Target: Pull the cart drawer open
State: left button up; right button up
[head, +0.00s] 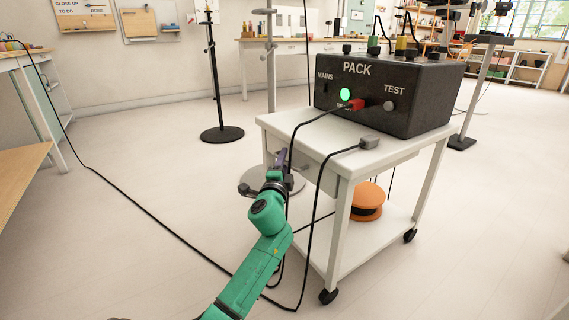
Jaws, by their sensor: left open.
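The white cart (420,158) stands in the middle, on black casters. Its drawer front (312,166) sits under the cart top on the side facing left and looks shut. My left gripper (281,158) is at the end of the green arm, open, close to the drawer front's left part. The drawer's handle cannot be made out; the gripper and black cables cover part of that area. I cannot tell whether the fingers touch the drawer. My right gripper is out of view.
A black box marked PACK (385,98) stands on the cart with a red plug (355,104) in it. A grey connector (369,142) lies at the top's edge. Cables hang past the drawer to the floor. An orange reel (368,196) sits on the lower shelf. Floor at left is mostly clear.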

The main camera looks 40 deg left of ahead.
pick_arm(q)
grip_shut()
dwell(1.3)
